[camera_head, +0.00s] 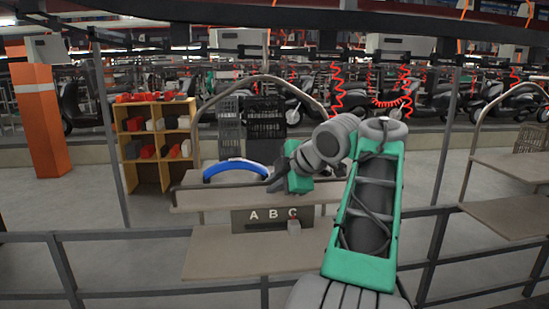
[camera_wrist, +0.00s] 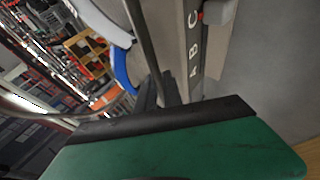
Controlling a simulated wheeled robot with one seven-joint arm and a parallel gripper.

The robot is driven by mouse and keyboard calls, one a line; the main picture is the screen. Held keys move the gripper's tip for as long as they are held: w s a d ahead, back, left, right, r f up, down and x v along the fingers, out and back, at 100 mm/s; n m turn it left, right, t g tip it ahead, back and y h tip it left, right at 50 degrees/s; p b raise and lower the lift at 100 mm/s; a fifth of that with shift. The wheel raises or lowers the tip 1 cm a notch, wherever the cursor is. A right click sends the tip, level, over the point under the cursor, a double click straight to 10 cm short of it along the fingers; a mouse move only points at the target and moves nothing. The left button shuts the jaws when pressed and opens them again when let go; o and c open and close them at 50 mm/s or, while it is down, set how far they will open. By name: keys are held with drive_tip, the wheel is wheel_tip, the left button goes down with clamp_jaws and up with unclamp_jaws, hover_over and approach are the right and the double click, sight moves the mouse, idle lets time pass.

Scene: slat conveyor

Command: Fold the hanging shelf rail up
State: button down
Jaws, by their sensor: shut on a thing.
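The shelf rail (camera_head: 220,186) is a thin dark bar running nearly level along the front of the upper shelf (camera_head: 192,201) of the cart. My gripper (camera_head: 274,184) reaches it from the right, near the middle of the shelf, and is shut on it. In the wrist view the rail (camera_wrist: 143,36) runs down to the dark jaws of my gripper (camera_wrist: 162,88). The green gripper body covers the lower part of that view. The stretch of rail inside the jaws is hidden.
A dark "A B C" panel (camera_head: 240,222) hangs below the upper shelf, with a small grey block (camera_head: 294,226) at it. A blue and white curved part (camera_head: 236,167) sits on the shelf. A dark railing (camera_head: 140,234) crosses in front. A wooden rack (camera_head: 136,147) stands behind left.

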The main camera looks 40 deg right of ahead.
drive_tip(key=p, duration=0.2)
drive_tip(key=r+g+p, duration=0.1)
drive_tip(key=p, duration=0.1)
drive_tip(key=shift+w+d+r+g+y+p, duration=0.15)
drive_tip(key=shift+w+d+g+y+p, duration=0.15)
drive_tip(key=shift+w+y+p, duration=0.1)
drive_tip(key=shift+w+f+m+g+p, duration=0.15)
drive_tip(key=shift+f+m+g+p, duration=0.2)
drive_tip(key=shift+p, duration=0.55)
drive_tip(key=c, duration=1.5)
unclamp_jaws()
drive_tip(key=shift+f, duration=0.2)
drive_tip(key=p+v, duration=0.2)
drive_tip(key=v, duration=0.5)
drive_tip(key=shift+s+d+r, duration=0.2)
drive_tip(key=shift+r, duration=0.15)
